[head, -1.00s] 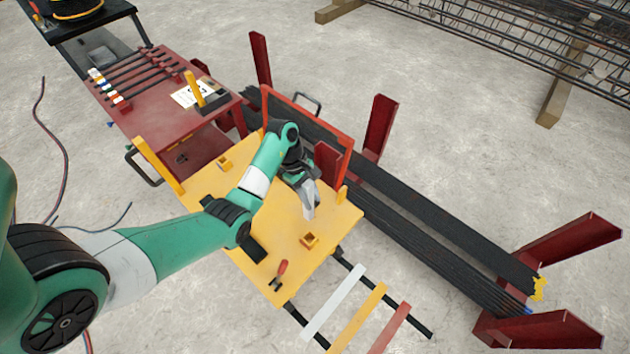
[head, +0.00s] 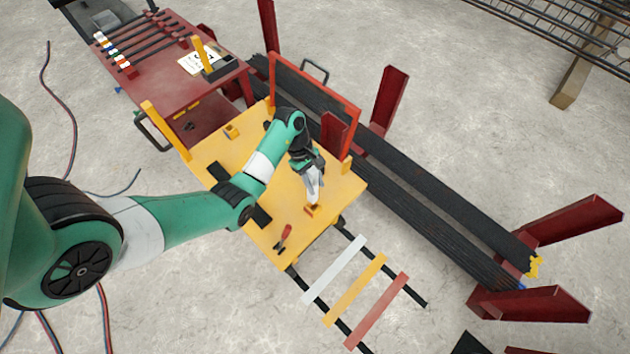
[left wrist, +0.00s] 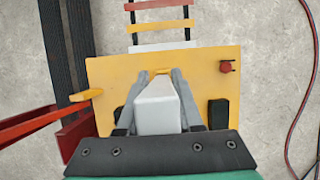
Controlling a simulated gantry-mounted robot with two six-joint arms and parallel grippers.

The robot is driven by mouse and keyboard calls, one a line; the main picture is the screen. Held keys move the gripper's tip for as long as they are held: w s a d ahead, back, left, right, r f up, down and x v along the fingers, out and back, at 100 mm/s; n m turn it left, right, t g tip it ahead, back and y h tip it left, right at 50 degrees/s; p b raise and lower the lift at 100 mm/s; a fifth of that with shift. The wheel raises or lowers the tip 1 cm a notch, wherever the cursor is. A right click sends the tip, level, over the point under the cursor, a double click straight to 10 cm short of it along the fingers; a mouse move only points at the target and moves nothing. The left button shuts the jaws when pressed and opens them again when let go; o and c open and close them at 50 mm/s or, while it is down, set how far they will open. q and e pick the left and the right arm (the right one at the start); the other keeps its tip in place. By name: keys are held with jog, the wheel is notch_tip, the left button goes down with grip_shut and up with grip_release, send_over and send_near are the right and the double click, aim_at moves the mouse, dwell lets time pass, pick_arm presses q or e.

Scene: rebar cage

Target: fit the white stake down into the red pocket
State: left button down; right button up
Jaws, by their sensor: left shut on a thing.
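My left gripper (head: 313,184) is shut on the white stake (head: 313,194). It holds the stake over the front part of the yellow table (head: 215,155), with the lower end by a small orange pocket (head: 312,210). I cannot tell whether the tip is inside or just above it. In the left wrist view the stake (left wrist: 157,106) sits between the grey fingers, its far end hidden, with the pocket's yellow-orange edge (left wrist: 161,71) just beyond. My right gripper is not in view.
A second small pocket (head: 232,131) stands farther back on the table. A red-handled tool (head: 285,237) lies near the front edge. A red frame (head: 315,85) and dark red block (head: 335,135) stand along the right side. White, yellow and red bars (head: 355,290) lie beyond the front.

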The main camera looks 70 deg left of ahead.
aim_at(316, 199)
pick_arm(q)
jog(key=shift+f+b, duration=1.15)
jog(key=shift+f, duration=0.85)
jog(key=shift+p, duration=0.55)
jog(key=shift+f+b, duration=2.25)
jog(key=shift+f, duration=1.1)
jog(key=shift+c, duration=2.4)
grip_release()
jog(key=shift+r, duration=0.1)
